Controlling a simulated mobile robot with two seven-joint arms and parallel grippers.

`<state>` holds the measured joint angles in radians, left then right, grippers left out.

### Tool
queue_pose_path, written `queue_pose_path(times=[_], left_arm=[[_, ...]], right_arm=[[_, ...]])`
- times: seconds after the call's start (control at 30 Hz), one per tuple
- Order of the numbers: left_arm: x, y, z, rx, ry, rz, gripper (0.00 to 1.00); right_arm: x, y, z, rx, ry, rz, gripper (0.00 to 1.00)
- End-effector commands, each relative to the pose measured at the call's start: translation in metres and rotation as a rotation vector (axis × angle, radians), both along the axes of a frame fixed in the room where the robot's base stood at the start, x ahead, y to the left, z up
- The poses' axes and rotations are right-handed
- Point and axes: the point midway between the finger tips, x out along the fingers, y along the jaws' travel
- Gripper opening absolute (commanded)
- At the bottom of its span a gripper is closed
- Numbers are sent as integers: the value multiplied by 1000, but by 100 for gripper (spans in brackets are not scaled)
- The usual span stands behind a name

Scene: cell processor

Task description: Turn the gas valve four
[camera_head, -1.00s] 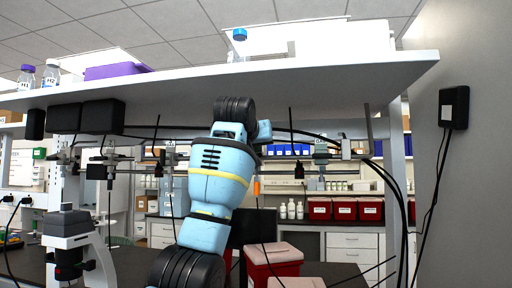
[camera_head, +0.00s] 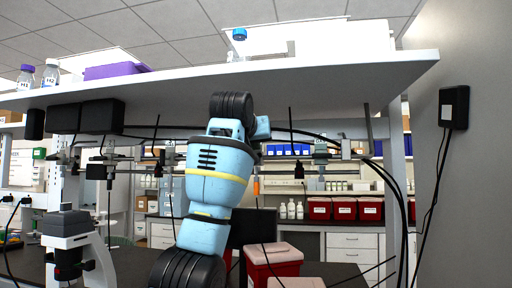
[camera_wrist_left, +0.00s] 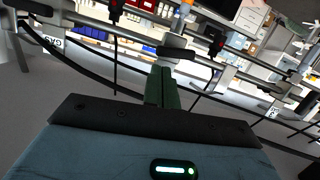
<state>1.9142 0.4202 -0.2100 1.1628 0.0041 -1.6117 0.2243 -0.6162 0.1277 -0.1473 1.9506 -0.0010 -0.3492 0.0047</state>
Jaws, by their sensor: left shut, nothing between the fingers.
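My left gripper shows in the wrist view as two dark green fingers (camera_wrist_left: 164,88), shut with nothing between them. Their tips are close to a pale grey valve fitting (camera_wrist_left: 177,48) on the rail; I cannot tell if they touch it. In the head view my light blue left arm rises through the middle and hides the gripper and part of the rail. Other valve fittings sit along the rail, at the left (camera_head: 110,160) and at the right (camera_head: 320,157). A label reading GAS (camera_wrist_left: 52,40) shows in the wrist view. No valve number is readable. My right gripper is out of view.
A shelf (camera_head: 300,78) hangs above the rail, close over my arm. A microscope (camera_head: 68,240) stands at the lower left, and a red bin (camera_head: 263,270) with a pale lid at the lower middle. Black cables (camera_head: 400,200) hang at the right.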

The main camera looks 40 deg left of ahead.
Motion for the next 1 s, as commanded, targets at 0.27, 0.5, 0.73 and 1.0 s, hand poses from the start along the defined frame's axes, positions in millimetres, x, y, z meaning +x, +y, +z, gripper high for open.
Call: queue_pose_path(times=[0.27, 0.5, 0.73, 1.0], left_arm=[[-37, -19, 11, 1, -3, -2, 0], [-49, -25, 14, -1, -1, -1, 0], [-45, -22, 3, 3, -40, 12, 24], [-43, -19, -28, 27, -218, 38, 59]], right_arm=[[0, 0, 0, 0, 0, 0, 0], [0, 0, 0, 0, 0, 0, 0], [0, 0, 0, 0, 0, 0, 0], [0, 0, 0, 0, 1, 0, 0]])
